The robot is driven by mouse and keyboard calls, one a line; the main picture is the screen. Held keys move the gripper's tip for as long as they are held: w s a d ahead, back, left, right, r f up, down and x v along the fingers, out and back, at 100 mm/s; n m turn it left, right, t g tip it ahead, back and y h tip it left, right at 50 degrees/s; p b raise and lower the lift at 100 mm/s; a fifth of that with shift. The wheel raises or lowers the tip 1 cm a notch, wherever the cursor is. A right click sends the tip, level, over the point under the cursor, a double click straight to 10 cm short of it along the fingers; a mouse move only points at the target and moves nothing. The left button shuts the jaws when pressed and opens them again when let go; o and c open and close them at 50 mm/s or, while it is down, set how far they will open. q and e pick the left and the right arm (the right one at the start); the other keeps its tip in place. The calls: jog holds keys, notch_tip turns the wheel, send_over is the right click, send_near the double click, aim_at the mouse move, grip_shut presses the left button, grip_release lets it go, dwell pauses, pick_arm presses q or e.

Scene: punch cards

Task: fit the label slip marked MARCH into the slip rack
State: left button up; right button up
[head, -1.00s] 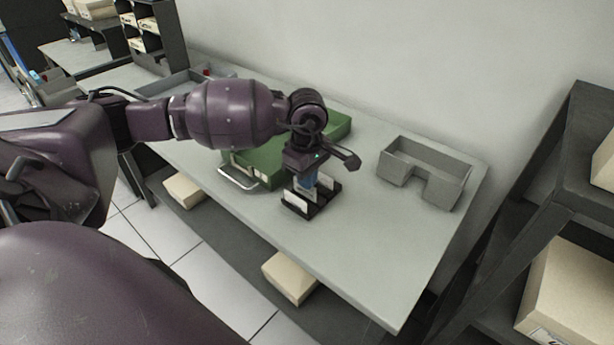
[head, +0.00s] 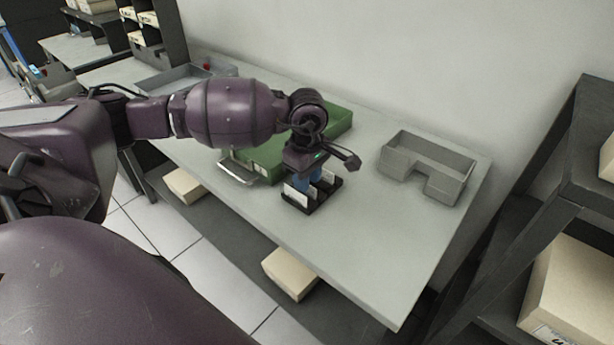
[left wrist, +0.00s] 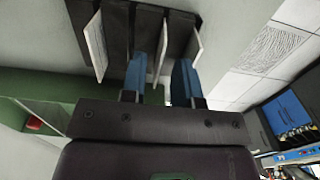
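The black slip rack (head: 317,203) stands on the grey table near its front edge. It shows from close up in the left wrist view (left wrist: 118,22). Pale slips stand in it: one at the left (left wrist: 95,45), one in the middle (left wrist: 160,55) and one at the right (left wrist: 195,42). My left gripper (left wrist: 160,80) is at the rack with its blue fingers apart. The middle slip stands between them, and a gap shows on its right side. No lettering is readable, so I cannot tell which slip is MARCH. My right gripper is not in view.
A green box (head: 268,160) with a metal handle lies just behind and left of the rack. A grey open bin (head: 452,185) with a notched front stands to the right. A dark shelf (head: 575,130) is at the far right. The table's front right is clear.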

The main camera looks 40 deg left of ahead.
pick_arm(q)
notch_tip(320, 180, up, 11)
dwell(0.8)
jog(key=shift+f, duration=0.15)
dwell(0.5)
